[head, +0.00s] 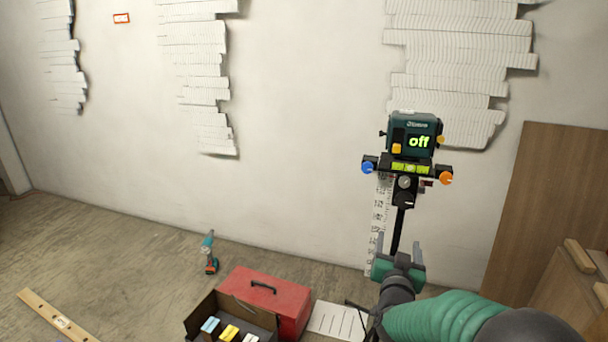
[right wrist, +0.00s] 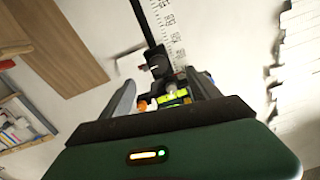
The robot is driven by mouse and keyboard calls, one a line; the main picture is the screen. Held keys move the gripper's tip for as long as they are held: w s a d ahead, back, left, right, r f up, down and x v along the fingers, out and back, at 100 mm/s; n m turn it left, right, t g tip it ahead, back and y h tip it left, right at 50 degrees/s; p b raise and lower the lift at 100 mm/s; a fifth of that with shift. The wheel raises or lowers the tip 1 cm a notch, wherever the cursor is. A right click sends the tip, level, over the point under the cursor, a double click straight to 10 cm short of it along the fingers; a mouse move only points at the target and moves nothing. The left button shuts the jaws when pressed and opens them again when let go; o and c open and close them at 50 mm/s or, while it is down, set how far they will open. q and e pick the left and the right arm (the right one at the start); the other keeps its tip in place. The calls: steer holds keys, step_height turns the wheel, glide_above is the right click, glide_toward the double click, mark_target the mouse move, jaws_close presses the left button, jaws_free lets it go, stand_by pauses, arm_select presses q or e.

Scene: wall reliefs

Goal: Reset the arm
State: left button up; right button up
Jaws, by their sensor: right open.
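The level sits on a mount with a blue knob (head: 367,168), an orange knob (head: 446,178) and a yellow-green bubble vial (head: 410,168). In the right wrist view the open fingers (right wrist: 163,92) frame the mount and its vial (right wrist: 173,97). I cannot tell whether they touch it. My left gripper is out of view.
A wooden panel (head: 540,205) leans at right. White reliefs (head: 460,70) cover parts of the wall.

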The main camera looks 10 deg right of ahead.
steer(key=s+a+f+n+g+y, duration=0.6)
steer(key=s+a+f+g+y, duration=0.2)
steer(key=s+a+f, duration=0.8)
steer(key=s+a+f+n+g, duration=0.1)
steer(key=s+f+g, duration=0.35)
steer(key=s, duration=0.75)
step_height(320, 180, up, 20)
steer(key=p, duration=2)
steer(key=shift+w+r, duration=0.2)
steer(key=shift+w, duration=0.1)
